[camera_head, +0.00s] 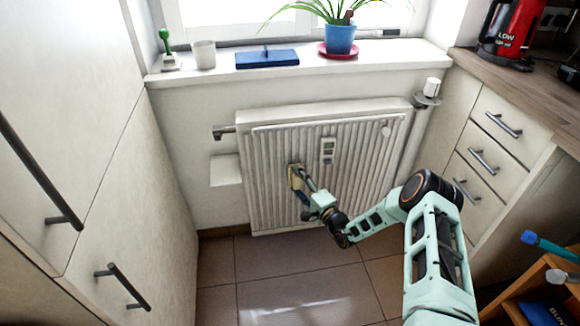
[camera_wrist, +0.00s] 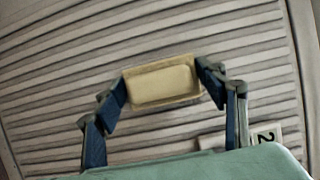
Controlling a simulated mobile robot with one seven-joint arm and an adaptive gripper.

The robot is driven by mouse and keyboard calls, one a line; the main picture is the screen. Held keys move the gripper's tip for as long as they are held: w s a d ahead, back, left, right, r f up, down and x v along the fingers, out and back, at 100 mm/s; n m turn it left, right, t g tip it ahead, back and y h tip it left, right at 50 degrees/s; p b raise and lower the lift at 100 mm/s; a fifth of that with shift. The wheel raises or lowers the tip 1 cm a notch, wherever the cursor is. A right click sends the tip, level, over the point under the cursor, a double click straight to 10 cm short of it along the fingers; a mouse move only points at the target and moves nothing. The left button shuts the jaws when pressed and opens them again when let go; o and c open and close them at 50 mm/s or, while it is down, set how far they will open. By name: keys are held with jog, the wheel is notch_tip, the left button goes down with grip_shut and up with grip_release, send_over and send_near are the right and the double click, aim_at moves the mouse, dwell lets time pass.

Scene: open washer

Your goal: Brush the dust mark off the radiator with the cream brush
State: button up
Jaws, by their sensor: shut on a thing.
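The white ribbed radiator (camera_head: 362,165) stands under the window sill; its ribs fill the wrist view (camera_wrist: 60,75). The cream brush (camera_head: 293,177) is at the radiator's front, left of its middle. In the wrist view the brush (camera_wrist: 162,84) shows as a pale rounded block between my fingers. My gripper (camera_head: 299,186) is shut on the brush, with a finger on each side of it. The brush is very close to the ribs; I cannot tell whether it touches them. I cannot make out a dust mark on the visible ribs.
A small white meter (camera_head: 328,150) sits on the radiator, up and right of the brush. The sill (camera_head: 220,77) holds a cup (camera_head: 204,55), a blue item (camera_head: 267,58) and a potted plant (camera_head: 340,40). Cabinets flank both sides. The tiled floor (camera_head: 300,295) in front is clear.

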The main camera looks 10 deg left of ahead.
notch_tip(320, 180, up, 7)
jog(key=p, duration=0.4)
jog(key=shift+w+f+p, duration=0.1)
jog(key=shift+f+p, duration=0.1)
jog(key=shift+p, duration=0.15)
jog(key=shift+f, duration=0.1)
notch_tip(320, 180, down, 7)
jog(key=b, duration=0.5)
jog(key=shift+b, duration=0.3)
